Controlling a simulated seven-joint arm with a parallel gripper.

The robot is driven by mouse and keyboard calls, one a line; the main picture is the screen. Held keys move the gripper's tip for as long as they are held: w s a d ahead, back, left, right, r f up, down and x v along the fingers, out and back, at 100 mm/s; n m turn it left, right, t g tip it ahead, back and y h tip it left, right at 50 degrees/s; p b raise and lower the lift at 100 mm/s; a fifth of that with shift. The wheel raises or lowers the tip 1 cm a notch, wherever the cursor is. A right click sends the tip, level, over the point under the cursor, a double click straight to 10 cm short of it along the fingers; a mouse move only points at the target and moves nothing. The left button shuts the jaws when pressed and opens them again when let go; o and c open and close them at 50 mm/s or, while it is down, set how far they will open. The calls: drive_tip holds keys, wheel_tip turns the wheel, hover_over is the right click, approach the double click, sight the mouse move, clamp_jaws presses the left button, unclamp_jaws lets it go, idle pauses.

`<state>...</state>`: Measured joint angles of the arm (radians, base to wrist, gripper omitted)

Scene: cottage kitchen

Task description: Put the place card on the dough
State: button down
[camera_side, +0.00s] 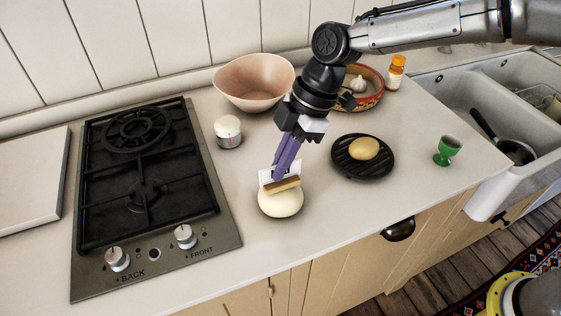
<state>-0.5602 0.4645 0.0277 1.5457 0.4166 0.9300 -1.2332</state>
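The dough (281,203) is a pale round ball on the white counter, right of the stove. The place card is a small white card (265,176) on a tan wooden base (283,186). It is at the top of the dough; I cannot tell whether its base touches the dough or is just above it. My gripper (284,172) has purple fingers that point down at the card from above. The fingers are close together and appear shut on the place card, partly covering it.
A black gas stove (146,180) lies left. A lidded jar (228,131), a pink bowl (254,83) and a patterned bowl with garlic (357,84) stand behind. A black round plate (344,164) with a potato-like item (363,148) and a green egg cup (447,150) are right.

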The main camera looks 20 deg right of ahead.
drive_tip(key=shift+f, duration=0.1)
drive_tip(key=c, duration=1.1)
unclamp_jaws()
drive_tip(key=shift+v, duration=6.15)
